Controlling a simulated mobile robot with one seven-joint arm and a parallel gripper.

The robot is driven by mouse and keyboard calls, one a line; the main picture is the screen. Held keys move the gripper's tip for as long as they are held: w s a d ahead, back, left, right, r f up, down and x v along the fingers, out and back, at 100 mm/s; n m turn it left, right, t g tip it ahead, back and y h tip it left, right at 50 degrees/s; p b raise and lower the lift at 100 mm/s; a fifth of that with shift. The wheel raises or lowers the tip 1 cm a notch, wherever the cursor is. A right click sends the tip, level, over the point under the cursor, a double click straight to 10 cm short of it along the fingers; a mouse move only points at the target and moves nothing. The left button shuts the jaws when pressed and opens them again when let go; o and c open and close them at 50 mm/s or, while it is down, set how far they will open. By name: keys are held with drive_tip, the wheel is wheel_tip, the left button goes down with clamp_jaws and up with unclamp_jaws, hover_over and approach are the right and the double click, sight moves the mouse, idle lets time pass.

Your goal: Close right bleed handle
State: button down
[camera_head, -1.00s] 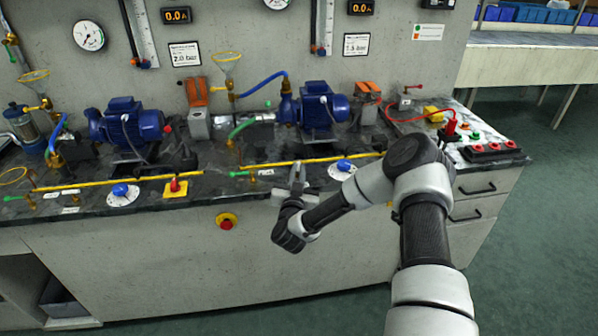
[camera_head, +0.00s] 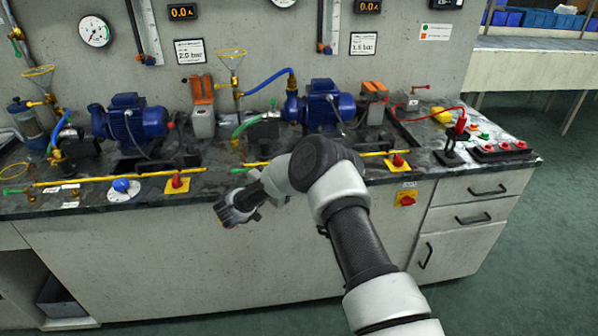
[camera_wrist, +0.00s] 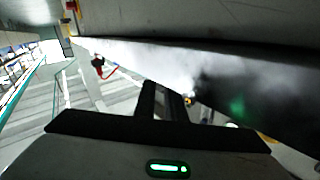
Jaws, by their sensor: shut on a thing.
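The right bleed handle (camera_head: 238,171) is a small green lever at the left end of the right yellow pipe, low on the bench front. My gripper (camera_head: 249,186) is at the bench's front edge, just right of and below it. My wrist covers most of the fingers in the head view. In the wrist view, the two dark fingers (camera_wrist: 162,101) are close together, with a small brass-orange part (camera_wrist: 187,100) beside them. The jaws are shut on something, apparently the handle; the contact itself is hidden.
The yellow pipe (camera_head: 255,164) runs along the bench edge behind my arm. A funnel (camera_head: 232,54) and the right blue pump (camera_head: 320,104) stand behind it. The floor at the right is clear.

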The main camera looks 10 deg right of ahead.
idle(0.4)
drive_tip(key=c, duration=1.8)
unclamp_jaws()
drive_tip(key=p+v, duration=0.1)
drive_tip(key=v, duration=1.6)
drive_tip(key=shift+a+p, duration=0.25)
drive_tip(key=shift+p, duration=0.15)
